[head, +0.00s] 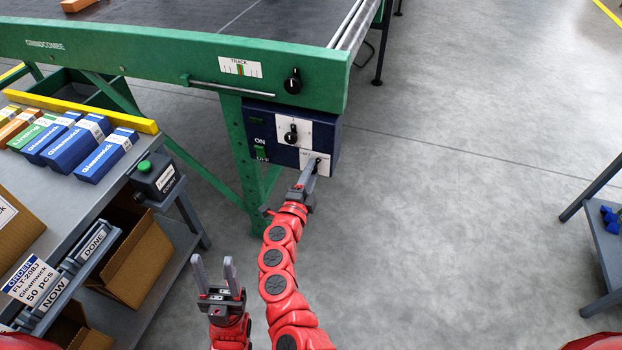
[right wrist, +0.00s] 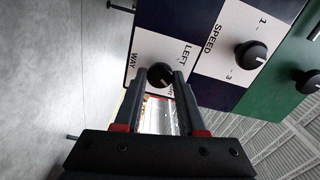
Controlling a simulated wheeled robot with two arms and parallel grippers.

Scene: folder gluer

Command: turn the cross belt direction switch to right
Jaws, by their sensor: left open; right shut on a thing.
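The direction switch is a black knob (right wrist: 160,75) on a white plate marked WAY and LEFT. It is the lower knob on the dark blue control box (head: 262,112) under the green conveyor. My right gripper (head: 313,168) is shut on this knob; in the right wrist view its two fingers (right wrist: 178,80) reach the knob's near side. The fingers partly cover the label opposite LEFT, and I cannot tell which way the knob points. My left gripper (head: 214,265) is open and empty, low in front of the box and to the left.
Above the switch is the SPEED knob (head: 291,135), and a TRACK knob (head: 293,82) sits on the green frame. A workbench with blue and green cartons (head: 104,157) and a green-button box (head: 156,178) stands at left.

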